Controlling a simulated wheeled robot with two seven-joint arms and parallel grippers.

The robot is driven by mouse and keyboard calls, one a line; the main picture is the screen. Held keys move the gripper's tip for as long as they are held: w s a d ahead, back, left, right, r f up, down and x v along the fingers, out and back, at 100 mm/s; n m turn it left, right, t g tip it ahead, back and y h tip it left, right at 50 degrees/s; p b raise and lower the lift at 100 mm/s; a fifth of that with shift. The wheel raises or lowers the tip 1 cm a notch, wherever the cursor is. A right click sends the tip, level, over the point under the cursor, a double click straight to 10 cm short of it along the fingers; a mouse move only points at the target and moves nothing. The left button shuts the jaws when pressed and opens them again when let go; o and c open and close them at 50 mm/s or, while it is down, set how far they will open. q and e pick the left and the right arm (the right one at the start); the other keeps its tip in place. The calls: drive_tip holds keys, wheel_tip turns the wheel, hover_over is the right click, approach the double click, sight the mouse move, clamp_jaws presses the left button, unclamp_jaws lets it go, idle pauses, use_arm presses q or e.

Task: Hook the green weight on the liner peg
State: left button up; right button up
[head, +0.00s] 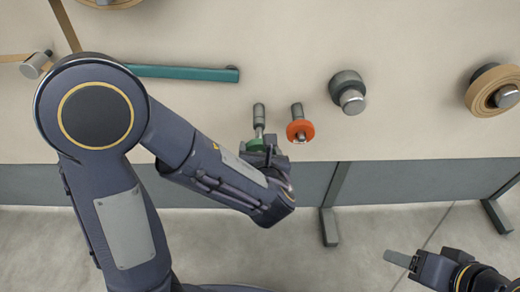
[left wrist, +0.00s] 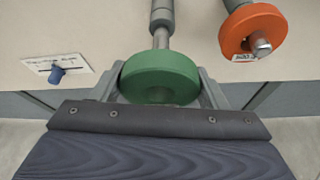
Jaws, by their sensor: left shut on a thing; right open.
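My left gripper (head: 266,149) is shut on the green weight (head: 256,145), a thick disc, at the panel's lower edge. In the left wrist view the green weight (left wrist: 160,76) sits between the two grey fingers. A grey peg (head: 259,116) with a thinner shaft lines up with the disc; its shaft (left wrist: 160,38) runs to the disc's upper edge. I cannot tell whether the shaft enters the disc, as its end is hidden. No label shows which peg is the liner peg. My right gripper (head: 399,259) is open, low at the right, away from the panel.
An orange weight (head: 300,131) hangs on a neighbouring peg (head: 297,110), close right of my left gripper. A grey knob (head: 348,92), a tan roll (head: 491,90) and a teal bar (head: 187,73) are on the panel. A small blue switch (left wrist: 56,75) is at the left.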

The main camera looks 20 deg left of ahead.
sight(260, 135)
use_arm(q)
drive_tip(key=shift+r, duration=0.15)
drive_tip(key=shift+w+a, duration=0.2)
drive_tip(key=shift+w, duration=0.5)
drive_tip(key=shift+w+a+p, duration=0.1)
drive_tip(key=shift+w+a, duration=0.15)
drive_tip(key=shift+w, duration=0.55)
drive_tip(key=shift+w+a+p, duration=0.1)
drive_tip(key=shift+w+a, duration=0.1)
drive_tip(key=shift+w, duration=0.6)
drive_tip(key=shift+w+a+p, duration=0.1)
drive_tip(key=shift+w+a, duration=0.15)
drive_tip(key=shift+w, duration=0.55)
drive_tip(key=shift+w+f, duration=0.25)
drive_tip(key=shift+w, duration=0.05)
drive_tip(key=o, duration=1.8)
